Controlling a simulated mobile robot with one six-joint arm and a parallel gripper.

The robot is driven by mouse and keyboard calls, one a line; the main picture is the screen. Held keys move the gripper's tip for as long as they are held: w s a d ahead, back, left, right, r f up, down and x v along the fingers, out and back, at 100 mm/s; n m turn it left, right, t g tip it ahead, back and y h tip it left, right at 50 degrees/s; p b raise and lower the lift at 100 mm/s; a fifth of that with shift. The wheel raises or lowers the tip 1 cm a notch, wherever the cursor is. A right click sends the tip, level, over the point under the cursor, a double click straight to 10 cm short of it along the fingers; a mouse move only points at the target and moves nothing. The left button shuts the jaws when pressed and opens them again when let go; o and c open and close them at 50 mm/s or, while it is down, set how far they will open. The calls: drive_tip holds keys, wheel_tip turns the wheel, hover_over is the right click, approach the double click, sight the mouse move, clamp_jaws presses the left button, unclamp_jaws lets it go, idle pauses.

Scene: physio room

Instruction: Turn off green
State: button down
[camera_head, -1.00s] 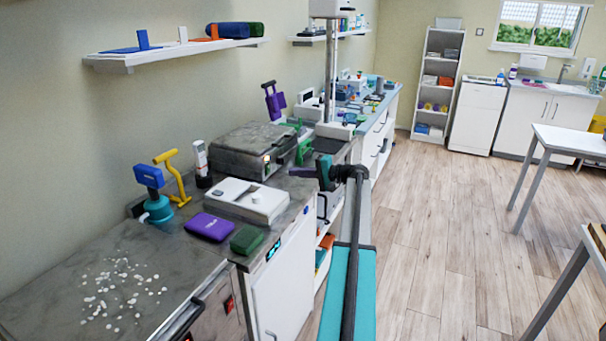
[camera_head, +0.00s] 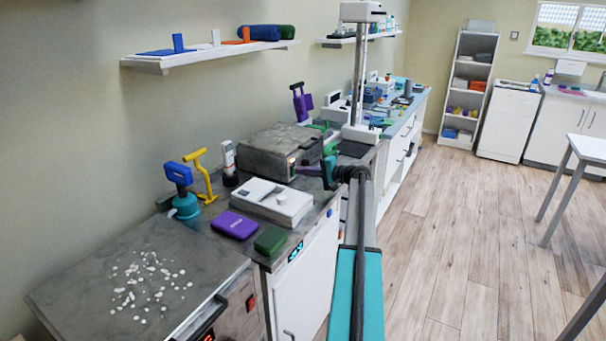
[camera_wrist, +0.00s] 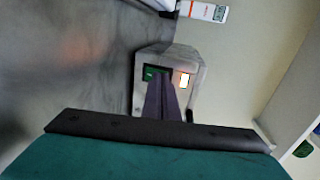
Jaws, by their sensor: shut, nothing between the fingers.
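My gripper (camera_wrist: 164,78) is shut and empty. Its dark fingers point at the housing between these two, hiding part of its face. I cannot tell whether the fingertips touch it, or which way the green switch is set.
A white flat device (camera_head: 272,198), a purple case (camera_head: 234,225) and a green block (camera_head: 270,240) lie on the grey counter (camera_head: 110,255). White pellets are scattered at its near end. A wall shelf (camera_head: 210,52) hangs above. The wooden floor (camera_head: 440,240) at right is open.

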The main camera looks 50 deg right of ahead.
drive_tip(key=shift+w+a+r, duration=0.1)
drive_tip(key=shift+w+a, duration=0.25)
drive_tip(key=shift+a, duration=0.05)
drive_tip(key=shift+s+d, duration=0.2)
drive_tip(key=shift+d, duration=0.05)
drive_tip(key=shift+s+d, duration=0.1)
drive_tip(key=shift+v, duration=0.85)
drive_tip(key=r+b+v, duration=0.2)
drive_tip(key=v, duration=1)
drive_tip(key=shift+w, duration=0.25)
drive_tip(key=shift+s, duration=0.1)
